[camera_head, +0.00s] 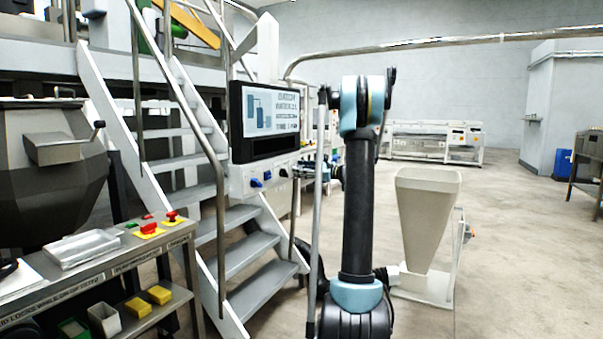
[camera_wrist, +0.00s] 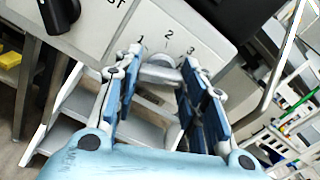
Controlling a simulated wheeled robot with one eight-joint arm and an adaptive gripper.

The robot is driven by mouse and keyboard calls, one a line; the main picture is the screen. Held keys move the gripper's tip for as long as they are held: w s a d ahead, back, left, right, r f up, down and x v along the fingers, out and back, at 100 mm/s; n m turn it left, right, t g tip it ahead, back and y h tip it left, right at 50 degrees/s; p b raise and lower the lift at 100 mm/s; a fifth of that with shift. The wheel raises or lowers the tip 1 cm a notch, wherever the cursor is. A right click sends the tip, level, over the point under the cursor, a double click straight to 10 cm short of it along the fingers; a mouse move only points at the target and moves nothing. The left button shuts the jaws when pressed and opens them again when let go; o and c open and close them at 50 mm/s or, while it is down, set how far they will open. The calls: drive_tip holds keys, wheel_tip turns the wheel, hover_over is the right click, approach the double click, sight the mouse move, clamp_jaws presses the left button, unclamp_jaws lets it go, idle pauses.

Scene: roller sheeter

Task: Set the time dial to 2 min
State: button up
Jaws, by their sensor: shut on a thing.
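In the head view, my gripper (camera_head: 301,171) is at the right side of the control panel (camera_head: 237,181), below the screen, and hides the dial.
A black knob (camera_wrist: 60,14) sits left of the dial in the wrist view. The screen (camera_head: 270,113) stands above the panel. Metal stairs (camera_head: 235,245) with rails are beside and below it. A beige hopper (camera_head: 425,220) stands right of my arm, with open floor beyond.

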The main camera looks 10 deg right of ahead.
drive_tip(key=shift+s+f+n, duration=0.1)
drive_tip(key=shift+f+n, duration=0.05)
drive_tip(key=shift+n, duration=8.65)
drive_tip(key=o, duration=1)
drive_tip(key=shift+f, duration=0.1)
drive_tip(key=shift+o, duration=0.3)
